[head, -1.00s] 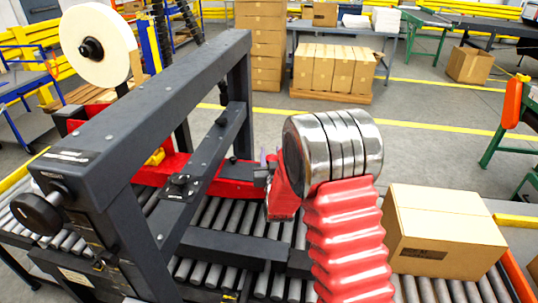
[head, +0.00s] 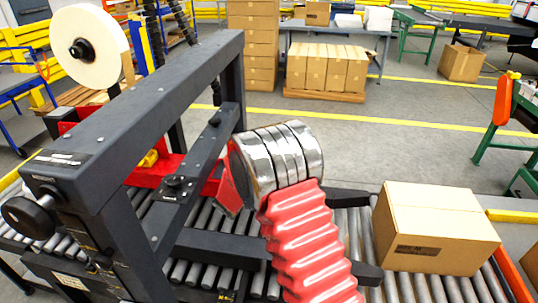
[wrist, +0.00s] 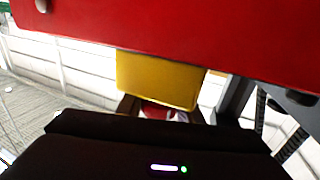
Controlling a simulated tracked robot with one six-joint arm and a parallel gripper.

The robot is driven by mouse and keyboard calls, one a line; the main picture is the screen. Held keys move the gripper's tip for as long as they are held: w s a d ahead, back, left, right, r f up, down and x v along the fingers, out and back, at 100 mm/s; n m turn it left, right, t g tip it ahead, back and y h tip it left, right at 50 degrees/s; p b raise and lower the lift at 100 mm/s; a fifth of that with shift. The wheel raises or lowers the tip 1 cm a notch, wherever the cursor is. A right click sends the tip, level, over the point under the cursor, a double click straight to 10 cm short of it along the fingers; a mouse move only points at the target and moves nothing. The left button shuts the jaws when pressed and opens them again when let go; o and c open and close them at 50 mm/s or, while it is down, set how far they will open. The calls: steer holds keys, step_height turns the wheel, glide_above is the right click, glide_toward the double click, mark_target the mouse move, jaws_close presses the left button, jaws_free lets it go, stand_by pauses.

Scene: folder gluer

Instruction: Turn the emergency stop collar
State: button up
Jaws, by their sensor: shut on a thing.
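The red emergency stop collar (wrist: 155,113) shows in the wrist view as a small red patch with a little white beside it. It lies below a yellow block (wrist: 158,82), which hangs under a wide red panel (wrist: 170,30). My gripper (wrist: 160,110) has one finger on each side of the collar and is shut on it. The dark gripper body hides most of the collar. In the head view, a small yellow part (head: 150,158) shows on the red machine part behind the dark frame. My gripper is hidden there behind the frame's lower bar.
A dark gantry frame (head: 140,105) stands close on the left, with a black knob (head: 28,216) at its near end. A cardboard box (head: 437,228) sits on the roller conveyor to the right. The floor behind it is mostly clear.

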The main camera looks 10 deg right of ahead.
steer(key=shift+s+m+g+h, duration=0.1)
steer(key=shift+m+g+h, duration=0.4)
steer(key=shift+h, duration=0.1)
